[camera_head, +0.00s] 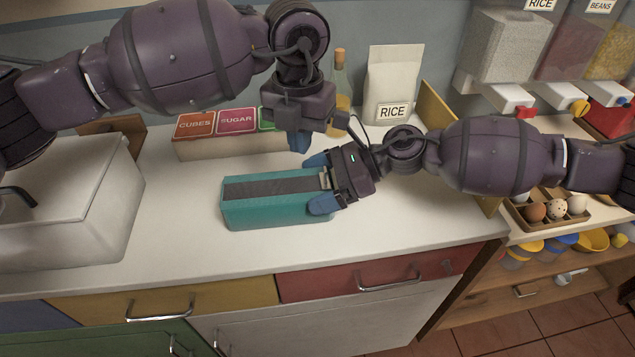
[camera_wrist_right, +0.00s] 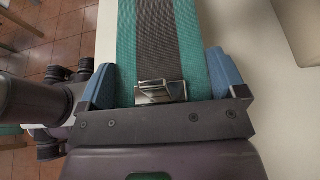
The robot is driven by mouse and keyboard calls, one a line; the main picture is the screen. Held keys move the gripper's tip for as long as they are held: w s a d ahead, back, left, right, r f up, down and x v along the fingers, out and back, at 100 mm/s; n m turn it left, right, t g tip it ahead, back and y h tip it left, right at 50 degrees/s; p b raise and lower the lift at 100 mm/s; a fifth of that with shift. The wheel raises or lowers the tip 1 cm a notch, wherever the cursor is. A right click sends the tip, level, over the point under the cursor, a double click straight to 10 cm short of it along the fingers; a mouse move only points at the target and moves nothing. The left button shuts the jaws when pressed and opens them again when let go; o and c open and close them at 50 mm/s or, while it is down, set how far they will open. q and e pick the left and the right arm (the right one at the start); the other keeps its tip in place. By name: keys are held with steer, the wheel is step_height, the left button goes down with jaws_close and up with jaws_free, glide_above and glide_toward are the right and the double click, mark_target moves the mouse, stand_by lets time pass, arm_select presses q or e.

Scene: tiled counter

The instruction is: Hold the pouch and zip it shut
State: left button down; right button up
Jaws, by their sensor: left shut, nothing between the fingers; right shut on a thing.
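The teal pouch (camera_head: 275,212) lies on the counter with a dark grey strip along its top. In the right wrist view the pouch (camera_wrist_right: 190,45) runs away from the gripper. A metal zip slider with a pull tab (camera_wrist_right: 157,90) sits at the pouch's right end, close to my right gripper's palm. My right gripper (camera_head: 320,182) is shut on that end, one blue finger on each long side. My left gripper (camera_head: 299,142) is shut and empty, pointing down above and behind the pouch's right end, apart from the slider. Whether the zip is open cannot be told.
Behind the pouch stand a box row labelled CUBES and SUGAR (camera_head: 233,137), a bottle (camera_head: 341,95) and a RICE bag (camera_head: 393,85). A white sink (camera_head: 65,205) is at left. An egg tray (camera_head: 560,212) is at right. The counter in front of the pouch is clear.

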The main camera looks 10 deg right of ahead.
steer(key=o, duration=0.6)
steer(key=shift+o, duration=0.2)
steer(key=v, duration=1.2)
steer(key=shift+d+f, duration=0.1)
